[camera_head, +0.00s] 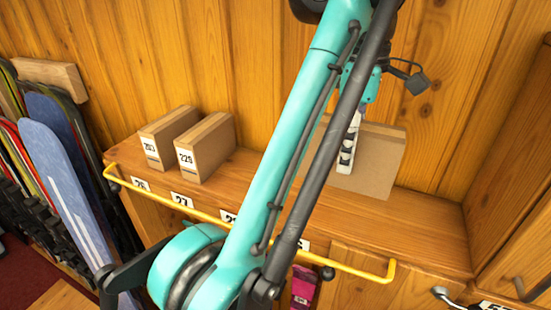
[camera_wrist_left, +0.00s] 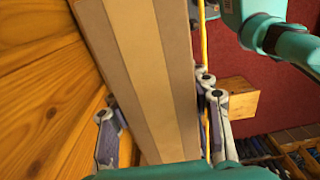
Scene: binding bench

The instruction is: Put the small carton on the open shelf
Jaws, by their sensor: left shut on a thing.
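A brown carton (camera_head: 378,160) is at the right part of the open wooden shelf (camera_head: 425,232), in front of the plank wall. My left gripper (camera_head: 348,148) is shut on it, and my left arm crosses in front and hides its left part. In the left wrist view the carton (camera_wrist_left: 150,75), with a paler tape band, lies between the two fingers of the left gripper (camera_wrist_left: 160,128). I cannot tell whether its bottom touches the shelf. My right gripper is in neither view.
Two cartons labelled 203 (camera_head: 160,140) and 229 (camera_head: 207,147) stand on the shelf's left part. A yellow rail (camera_head: 345,267) runs along the front edge. Skis or boards (camera_head: 62,165) stand at the left. Shelf space right of the held carton is clear.

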